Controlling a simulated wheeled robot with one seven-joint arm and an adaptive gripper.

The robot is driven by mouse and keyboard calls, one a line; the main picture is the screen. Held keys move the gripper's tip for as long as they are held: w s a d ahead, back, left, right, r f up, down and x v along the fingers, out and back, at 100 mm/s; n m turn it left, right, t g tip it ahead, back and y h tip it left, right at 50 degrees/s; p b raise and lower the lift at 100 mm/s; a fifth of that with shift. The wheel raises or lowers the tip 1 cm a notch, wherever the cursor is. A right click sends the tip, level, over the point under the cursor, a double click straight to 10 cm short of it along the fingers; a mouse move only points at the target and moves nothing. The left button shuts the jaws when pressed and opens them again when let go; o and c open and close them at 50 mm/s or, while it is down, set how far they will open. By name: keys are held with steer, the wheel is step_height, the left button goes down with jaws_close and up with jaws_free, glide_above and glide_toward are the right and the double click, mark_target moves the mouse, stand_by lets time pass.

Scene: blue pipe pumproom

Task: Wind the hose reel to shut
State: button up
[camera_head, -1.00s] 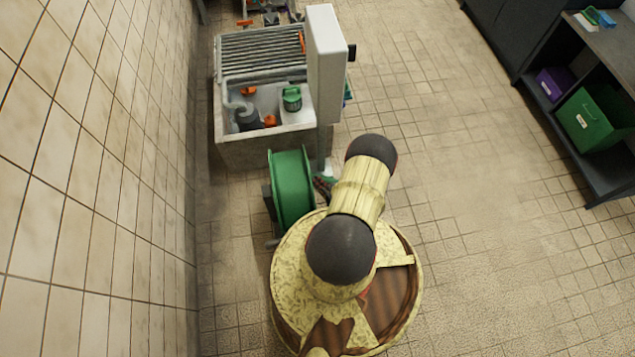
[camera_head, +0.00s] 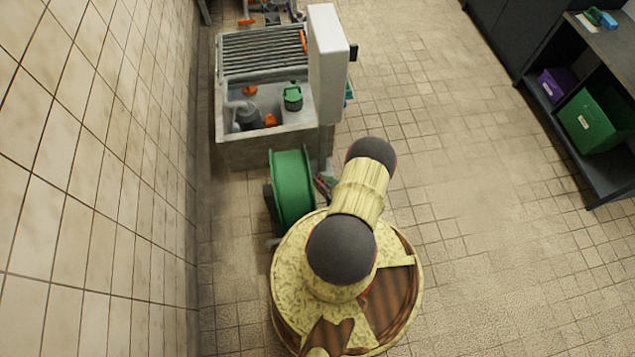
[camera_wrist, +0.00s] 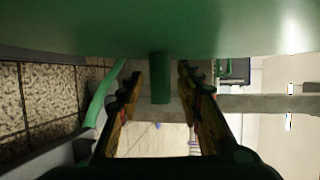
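The green hose reel (camera_head: 292,187) stands on the floor between the tiled wall and my arm. In the wrist view its green side (camera_wrist: 160,28) fills the top of the picture. A short green peg, the reel's crank handle (camera_wrist: 160,88), sticks out from it. My gripper (camera_wrist: 160,75) is open, with one finger on each side of the handle and a visible gap on both sides. In the head view my arm hides the gripper and the handle.
Behind the reel is a concrete basin (camera_head: 265,152) with a grating, and a white box (camera_head: 328,65) stands at its right corner. The tiled wall (camera_head: 100,180) is close on the left. Dark shelves (camera_head: 575,130) stand far right. Floor to the right is clear.

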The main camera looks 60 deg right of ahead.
stand_by(0.3)
step_height(320, 180, up, 10)
stand_by(0.8)
steer(key=shift+c, duration=0.6)
